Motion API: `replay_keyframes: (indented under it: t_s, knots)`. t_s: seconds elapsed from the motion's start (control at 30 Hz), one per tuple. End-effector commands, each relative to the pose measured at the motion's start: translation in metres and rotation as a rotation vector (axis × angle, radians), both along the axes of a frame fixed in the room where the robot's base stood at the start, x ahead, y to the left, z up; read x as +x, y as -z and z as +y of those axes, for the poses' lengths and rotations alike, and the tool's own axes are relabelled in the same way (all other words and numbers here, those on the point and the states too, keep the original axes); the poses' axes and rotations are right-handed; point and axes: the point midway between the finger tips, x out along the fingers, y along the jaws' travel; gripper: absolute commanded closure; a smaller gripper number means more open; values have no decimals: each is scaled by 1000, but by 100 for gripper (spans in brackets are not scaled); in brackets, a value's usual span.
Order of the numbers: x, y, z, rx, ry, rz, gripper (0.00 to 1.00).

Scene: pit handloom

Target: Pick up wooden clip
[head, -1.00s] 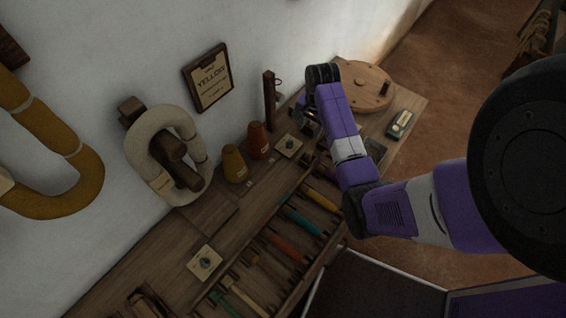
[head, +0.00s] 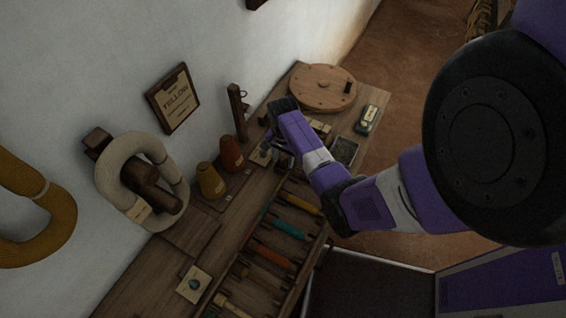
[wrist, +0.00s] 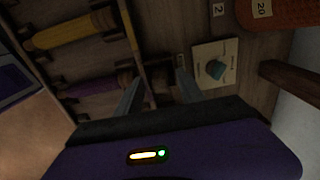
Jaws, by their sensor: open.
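I cannot surely pick out the wooden clip in either view; it may be hidden by my gripper or lost in the dark. My gripper (head: 283,158) is over the back of the workbench, between the orange cone and the tray of bobbins. In the wrist view my gripper (wrist: 157,76) has its two grey fingers apart, with nothing clearly held between them. A pale square card (wrist: 215,84) with a teal knob lies just right of the right finger.
The workbench (head: 205,228) runs along the white wall. An orange cone (head: 231,154) and a yellow cone (head: 209,181) stand near a dark post (head: 237,112). Coloured bobbins, one teal (head: 288,229), fill the tray. A round wooden disc (head: 318,86) lies at the far end.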

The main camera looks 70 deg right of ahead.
Motion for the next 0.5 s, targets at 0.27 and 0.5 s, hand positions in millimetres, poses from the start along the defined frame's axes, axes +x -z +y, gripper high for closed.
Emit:
replay_keyframes:
  t_s: [0.27,0.5]
  knots:
    - [0,0,0,-1,0,0,74]
    - [0,0,0,-1,0,0,100]
